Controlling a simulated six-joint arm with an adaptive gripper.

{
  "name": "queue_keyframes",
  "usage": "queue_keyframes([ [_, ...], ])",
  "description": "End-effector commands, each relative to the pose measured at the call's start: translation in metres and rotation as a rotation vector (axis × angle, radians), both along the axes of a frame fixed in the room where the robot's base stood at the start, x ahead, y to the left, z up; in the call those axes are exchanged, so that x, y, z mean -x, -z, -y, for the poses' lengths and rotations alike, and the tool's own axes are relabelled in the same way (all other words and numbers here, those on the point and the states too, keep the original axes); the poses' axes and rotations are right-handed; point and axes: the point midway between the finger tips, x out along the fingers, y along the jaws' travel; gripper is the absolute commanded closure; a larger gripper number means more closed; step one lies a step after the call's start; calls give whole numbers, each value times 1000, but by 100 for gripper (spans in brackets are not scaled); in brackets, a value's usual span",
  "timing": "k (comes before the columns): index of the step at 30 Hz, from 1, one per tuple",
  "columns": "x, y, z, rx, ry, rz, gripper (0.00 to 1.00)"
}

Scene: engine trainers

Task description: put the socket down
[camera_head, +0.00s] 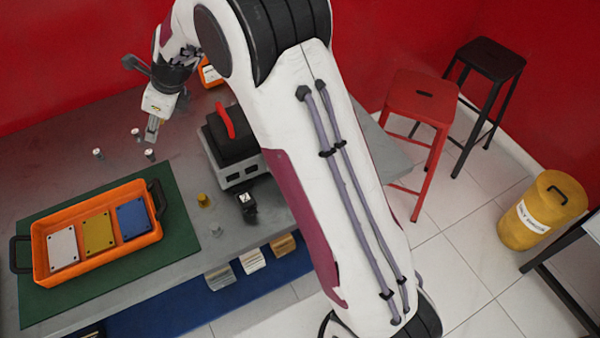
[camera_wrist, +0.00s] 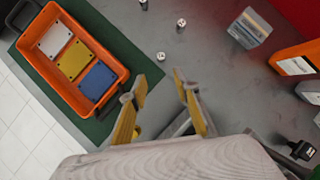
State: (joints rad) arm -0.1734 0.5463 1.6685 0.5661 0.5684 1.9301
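Three small silver sockets stand apart on the grey bench. The nearest to my gripper (camera_head: 152,132) is one socket (camera_head: 150,155), just below the fingertips in the head view; it shows beyond them in the wrist view (camera_wrist: 161,56). The second socket (camera_head: 136,133) and the third socket (camera_head: 98,152) stand a little away from it. My gripper is open; in the wrist view its two fingers (camera_wrist: 160,86) are spread with only bare bench seen between them. It is above the bench and touches no socket that I can see.
An orange tray (camera_head: 40,265) with white, yellow and blue plates lies on a green mat (camera_head: 180,225). A black and grey device with a red handle (camera_head: 243,175) stands right of my gripper. A small brass piece (camera_head: 203,200) is nearby. Bare bench surrounds the sockets.

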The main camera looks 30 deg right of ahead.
Motion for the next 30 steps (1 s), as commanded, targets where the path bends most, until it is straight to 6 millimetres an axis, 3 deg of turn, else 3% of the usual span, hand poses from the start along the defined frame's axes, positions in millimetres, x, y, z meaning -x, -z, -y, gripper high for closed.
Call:
queue_keyframes([
  [15, 78, -89, 46, 241, -454, 203, 69],
  [30, 170, -143, 92, 505, -898, 362, 69],
])
